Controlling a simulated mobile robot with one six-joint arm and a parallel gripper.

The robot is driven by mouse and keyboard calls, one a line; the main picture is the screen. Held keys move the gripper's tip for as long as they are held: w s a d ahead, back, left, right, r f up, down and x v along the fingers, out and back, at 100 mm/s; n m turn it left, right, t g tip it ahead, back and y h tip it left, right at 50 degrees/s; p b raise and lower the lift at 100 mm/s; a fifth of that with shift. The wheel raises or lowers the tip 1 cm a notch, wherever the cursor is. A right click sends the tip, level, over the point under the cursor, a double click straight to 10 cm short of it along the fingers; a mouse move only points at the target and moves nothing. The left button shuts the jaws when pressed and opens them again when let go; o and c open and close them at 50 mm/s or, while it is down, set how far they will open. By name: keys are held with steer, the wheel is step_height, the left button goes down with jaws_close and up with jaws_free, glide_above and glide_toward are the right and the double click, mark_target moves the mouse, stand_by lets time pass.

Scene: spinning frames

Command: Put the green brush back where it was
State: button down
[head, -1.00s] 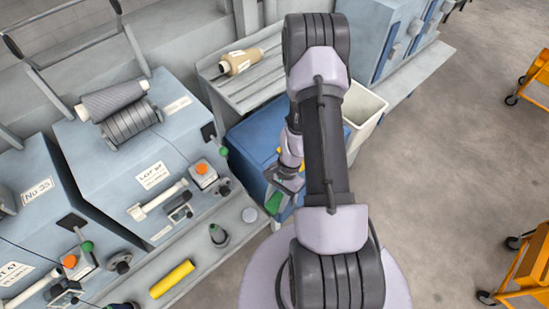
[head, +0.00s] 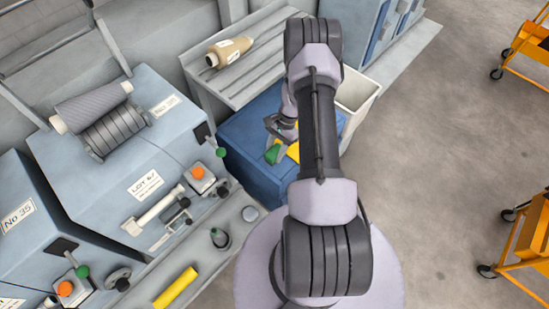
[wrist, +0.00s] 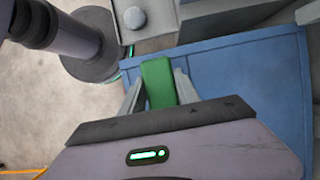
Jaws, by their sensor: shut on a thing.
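The green brush (head: 272,154) is held in my gripper (head: 279,143). In the wrist view the green brush (wrist: 158,82) stands between the two grey fingers of my gripper (wrist: 160,92), which are shut on it. In the head view the brush shows in front of a blue box (head: 240,137), and the blue surface (wrist: 240,90) fills the wrist view behind and to the right of it. I cannot tell how high the brush is above the blue surface. My arm hides part of the box.
A yellow thing (head: 293,152) shows beside my gripper, partly hidden. A cream bin (head: 357,97) stands right of the box. A slatted shelf (head: 262,70) holds a tan bobbin (head: 229,51). Machines with a ledge (head: 238,226) line the left. Orange carts (head: 525,245) stand right on open floor.

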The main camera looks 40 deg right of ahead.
mark_target(275, 157)
step_height(275, 157, down, 3)
steer(key=shift+a+f+b, duration=0.1)
steer(key=shift+f+b, duration=0.05)
steer(key=shift+b, duration=0.35)
steer(key=c, duration=0.9)
jaws_free()
steer(key=shift+r+p, duration=0.3)
steer(key=shift+r, duration=0.05)
steer(key=p+v, duration=0.3)
steer(key=v, duration=0.8)
steer(key=shift+d+r, duration=0.25)
